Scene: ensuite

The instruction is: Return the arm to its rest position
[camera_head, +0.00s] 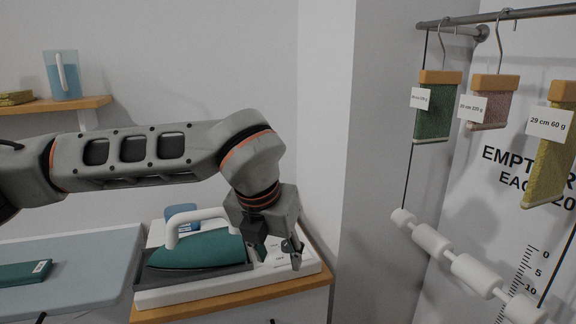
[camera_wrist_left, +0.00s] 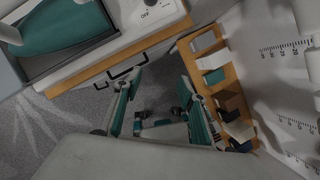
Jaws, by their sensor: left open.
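My left arm (camera_head: 165,155) reaches in from the left across the head view and bends down at the wrist. My left gripper (camera_head: 293,258) hangs in front of the right end of the iron station, pointing down. In the left wrist view its two fingers (camera_wrist_left: 160,105) are apart with nothing visible between them; the floor and a drawer front show beyond. A teal iron (camera_head: 195,248) with a white handle sits in its dark tray on the white station (camera_head: 230,285). The iron also shows in the left wrist view (camera_wrist_left: 65,30). My right gripper is out of view.
A grey-blue board (camera_head: 85,255) holds a folded teal cloth (camera_head: 25,272). A wooden shelf (camera_head: 60,105) carries a blue jug (camera_head: 63,75). Tagged swatches hang from a rail (camera_head: 500,16) at right, above white rollers (camera_head: 430,240). A wall corner (camera_head: 345,150) stands right of my gripper.

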